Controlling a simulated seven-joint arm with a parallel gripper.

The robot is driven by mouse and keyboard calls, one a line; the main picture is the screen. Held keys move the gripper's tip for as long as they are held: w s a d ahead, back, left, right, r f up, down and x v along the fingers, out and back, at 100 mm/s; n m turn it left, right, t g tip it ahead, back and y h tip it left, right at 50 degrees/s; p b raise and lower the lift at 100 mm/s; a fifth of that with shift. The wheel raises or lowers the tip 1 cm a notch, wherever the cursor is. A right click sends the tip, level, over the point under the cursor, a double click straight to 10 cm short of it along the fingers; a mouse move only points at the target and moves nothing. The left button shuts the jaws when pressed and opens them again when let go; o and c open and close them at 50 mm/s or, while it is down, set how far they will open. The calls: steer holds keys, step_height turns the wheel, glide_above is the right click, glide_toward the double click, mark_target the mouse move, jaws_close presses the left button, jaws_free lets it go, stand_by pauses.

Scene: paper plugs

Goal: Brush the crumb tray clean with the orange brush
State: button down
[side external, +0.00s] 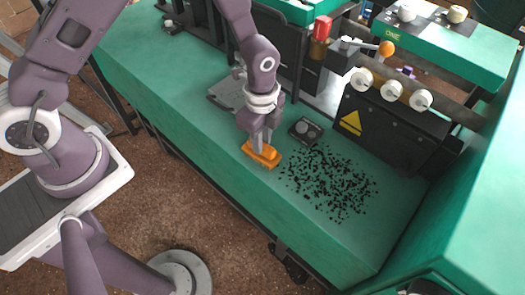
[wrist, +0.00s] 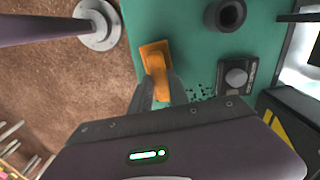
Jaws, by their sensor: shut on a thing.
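The orange brush (side external: 262,154) is at the green surface near its front edge, left of the crumbs. My gripper (side external: 264,144) points down and is shut on the brush. In the wrist view the brush (wrist: 156,60) shows between the two fingers (wrist: 160,95). Black crumbs (side external: 330,185) lie scattered over the green tray surface (side external: 385,235) to the right of the brush. A few crumbs also show in the wrist view (wrist: 200,93), partly hidden by my gripper. I cannot tell whether the bristles touch the surface.
A small black box with a round knob (side external: 305,130) sits just behind the crumbs. A dark machine block with a yellow warning triangle (side external: 350,122) stands at the back right. A red-capped part (side external: 321,30) and an orange-ball lever (side external: 386,48) rise behind. The front edge drops to brown floor.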

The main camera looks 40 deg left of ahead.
stand_by(0.4)
steer(key=shift+r, duration=3.05)
steer(key=shift+w+a+r+n, duration=0.15)
steer(key=shift+a+n, duration=0.25)
steer(key=a+r+n, duration=0.3)
steer(key=a+n, duration=0.4)
steer(key=n, duration=0.1)
steer(key=a+r+n, duration=0.3)
steer(key=a+n, duration=0.4)
steer(key=n, duration=0.1)
steer(key=w+a+f+m, duration=0.2)
steer(key=w+f+m, duration=0.1)
steer(key=w+m, duration=0.4)
steer(key=w+a+f+m, duration=0.3)
steer(key=w+m, duration=0.4)
steer(key=m, duration=0.3)
steer(key=shift+w+a+f+m, duration=0.2)
steer(key=shift+a+m, duration=0.1)
steer(key=shift+m, duration=0.1)
